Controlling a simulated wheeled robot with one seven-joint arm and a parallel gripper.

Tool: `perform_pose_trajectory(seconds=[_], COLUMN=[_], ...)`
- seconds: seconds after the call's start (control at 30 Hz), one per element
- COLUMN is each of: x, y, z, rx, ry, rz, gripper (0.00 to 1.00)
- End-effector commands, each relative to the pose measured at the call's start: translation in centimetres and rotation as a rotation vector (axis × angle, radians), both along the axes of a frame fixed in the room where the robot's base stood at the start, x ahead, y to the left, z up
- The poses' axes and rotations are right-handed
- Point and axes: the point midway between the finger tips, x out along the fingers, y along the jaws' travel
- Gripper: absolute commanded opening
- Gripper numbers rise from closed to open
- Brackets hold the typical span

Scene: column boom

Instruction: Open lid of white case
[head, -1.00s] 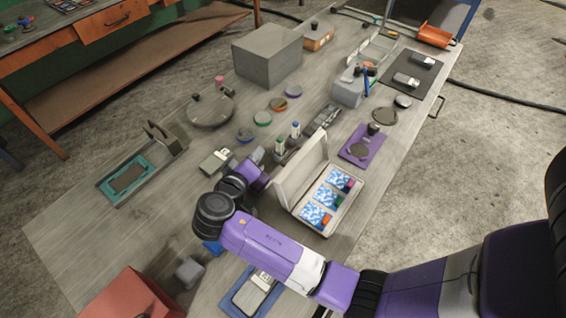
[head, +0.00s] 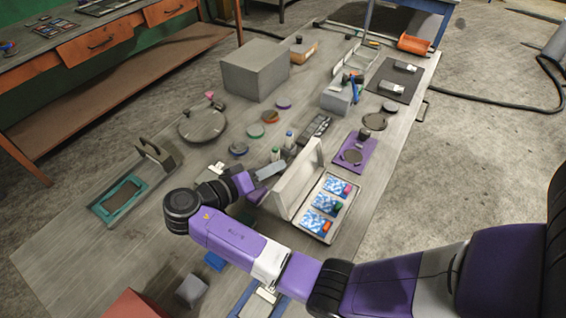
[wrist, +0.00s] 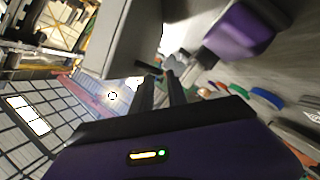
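The white case (head: 316,228) stands on the workbench with its lid (head: 298,183) raised and standing steeply on its left side. Inside it lie several blue-and-white patterned packs with small coloured pieces. My gripper (head: 264,182) is on the left, outer side of the lid; its fingertips are hard to make out there. In the wrist view my gripper (wrist: 163,92) shows two dark fingers close together with a narrow gap and nothing visible between them. A pale grey panel, probably the lid (wrist: 128,38), is beside them. I cannot tell whether they touch it.
A purple mat (head: 352,155) with round parts lies right of the case. Small bottles (head: 289,139) and a black tray (head: 316,128) stand behind it. A large grey box (head: 262,68) is farther back. A teal frame (head: 120,197) lies at left. Bare bench lies at lower left.

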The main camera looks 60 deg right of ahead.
Motion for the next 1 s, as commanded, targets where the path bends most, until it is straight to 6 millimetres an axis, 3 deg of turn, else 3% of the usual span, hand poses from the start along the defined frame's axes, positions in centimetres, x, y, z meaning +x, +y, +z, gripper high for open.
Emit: perform_pose_trajectory(seconds=[0.23,0.63,0.73,1.0], x=[-0.8,-0.9,-0.9,-0.9], y=[-3.0,-3.6,-3.6,-3.6], z=[-0.6,-0.9,-0.9,-1.0], rx=[0.001,0.002,0.002,0.002], ry=[0.001,0.000,0.000,0.001], rz=[-0.001,0.001,0.001,0.003], gripper=[0.19,0.19,0.00,0.00])
